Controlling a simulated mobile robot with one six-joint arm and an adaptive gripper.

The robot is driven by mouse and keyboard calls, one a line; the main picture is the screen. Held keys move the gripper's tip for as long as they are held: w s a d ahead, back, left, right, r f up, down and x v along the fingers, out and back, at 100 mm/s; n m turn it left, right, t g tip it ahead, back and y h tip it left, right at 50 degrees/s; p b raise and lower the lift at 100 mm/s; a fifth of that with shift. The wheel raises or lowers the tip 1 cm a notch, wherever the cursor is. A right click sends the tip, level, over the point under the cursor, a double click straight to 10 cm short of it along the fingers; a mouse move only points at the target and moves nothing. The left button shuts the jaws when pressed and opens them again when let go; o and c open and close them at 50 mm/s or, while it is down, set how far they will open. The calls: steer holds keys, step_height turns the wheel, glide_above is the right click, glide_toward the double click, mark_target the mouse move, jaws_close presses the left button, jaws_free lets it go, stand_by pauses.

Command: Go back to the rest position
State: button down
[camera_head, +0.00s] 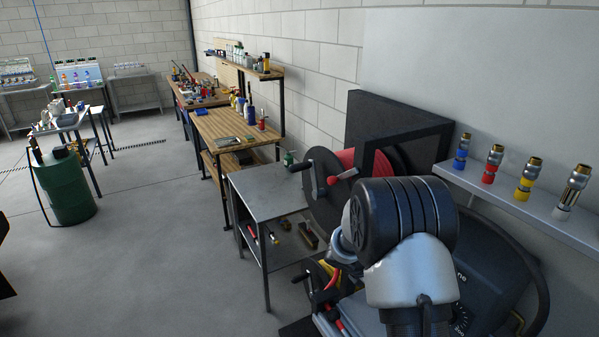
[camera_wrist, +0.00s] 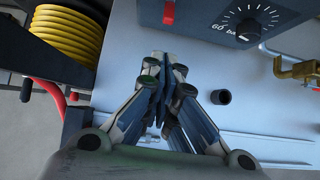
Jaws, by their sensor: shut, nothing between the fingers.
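My gripper (camera_wrist: 163,75) shows in the wrist view with its fingers together and nothing between them. How far the fingertips are from the panel I cannot tell. In the head view my arm stands at the lower right, in front of a dark machine (camera_head: 490,275), and the gripper is hidden there.
A reel of yellow hose (camera_wrist: 68,35) and a red hose lie left of my gripper; brass fittings (camera_wrist: 298,70) are at right. A wall shelf (camera_head: 520,205) with several coloured fittings is right of my arm. A metal table (camera_head: 270,190) stands left. Open floor (camera_head: 140,260) lies farther left.

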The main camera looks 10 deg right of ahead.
steer(key=s+a+r+m+y+b, duration=0.2)
steer(key=s+a+r+m+b, duration=0.3)
steer(key=s+r+m, duration=0.75)
steer(key=s+a+m+t+y+b, duration=0.1)
steer(key=s+a+m+y+b, duration=0.1)
steer(key=s+a+m, duration=0.2)
steer(key=s+a+r+m+t+y+b, duration=0.1)
steer(key=s+a+m+y+b, duration=0.1)
steer(key=s+a+m, duration=0.3)
steer(key=s+a+y, duration=0.1)
steer(key=s+a, duration=0.3)
steer(key=s, duration=0.6)
steer(key=shift+s+a+r, duration=0.15)
steer(key=shift+s+a, duration=0.25)
